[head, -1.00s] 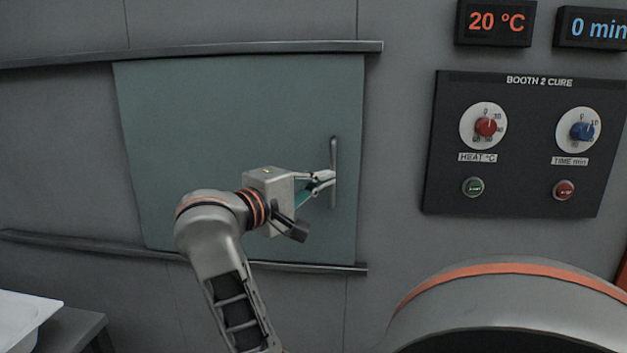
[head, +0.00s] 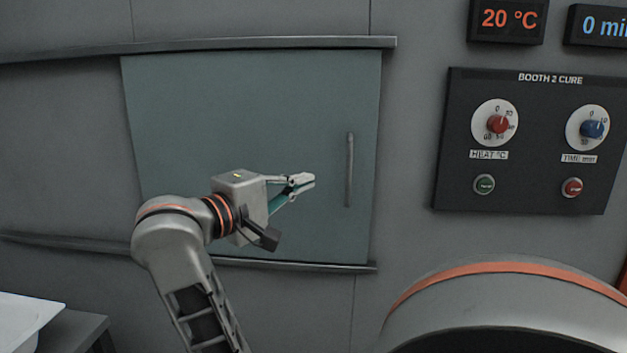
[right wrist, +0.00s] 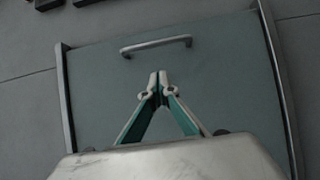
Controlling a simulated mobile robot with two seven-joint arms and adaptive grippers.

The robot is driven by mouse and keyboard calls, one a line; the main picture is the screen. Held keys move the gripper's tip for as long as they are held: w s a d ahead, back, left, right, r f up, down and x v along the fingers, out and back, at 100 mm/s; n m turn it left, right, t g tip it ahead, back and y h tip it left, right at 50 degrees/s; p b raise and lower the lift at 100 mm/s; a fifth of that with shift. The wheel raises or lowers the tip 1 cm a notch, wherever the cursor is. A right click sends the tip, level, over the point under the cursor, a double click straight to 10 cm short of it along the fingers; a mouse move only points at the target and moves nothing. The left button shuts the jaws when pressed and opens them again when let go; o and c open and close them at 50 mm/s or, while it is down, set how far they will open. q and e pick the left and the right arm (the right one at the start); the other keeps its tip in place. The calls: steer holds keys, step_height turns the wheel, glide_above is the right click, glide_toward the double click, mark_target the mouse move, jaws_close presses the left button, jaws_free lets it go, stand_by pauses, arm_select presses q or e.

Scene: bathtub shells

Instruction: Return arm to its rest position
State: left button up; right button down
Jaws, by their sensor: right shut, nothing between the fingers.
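My right gripper (head: 308,183) is in front of the grey-green sliding door, left of its handle. It is shut with nothing in it and stands apart from the handle. In the right wrist view the gripper's fingertips (right wrist: 158,76) meet, with the door handle (right wrist: 156,45) beyond them. The sliding door (head: 240,110) sits between an upper and a lower rail. Its vertical bar handle (head: 349,170) is near the door's right edge. My left gripper is not in view.
A dark control panel (head: 525,140) with red and blue dials is on the wall at right, below displays reading 20 °C and 0 min. A white tub-like piece (head: 22,322) rests on a dark stand (head: 80,325) at lower left. The wall is otherwise flat.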

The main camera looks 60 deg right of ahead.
steer(key=s+v, duration=0.1)
steer(key=v, duration=0.5)
steer(key=shift+a+r, duration=0.2)
steer(key=shift+a, duration=0.15)
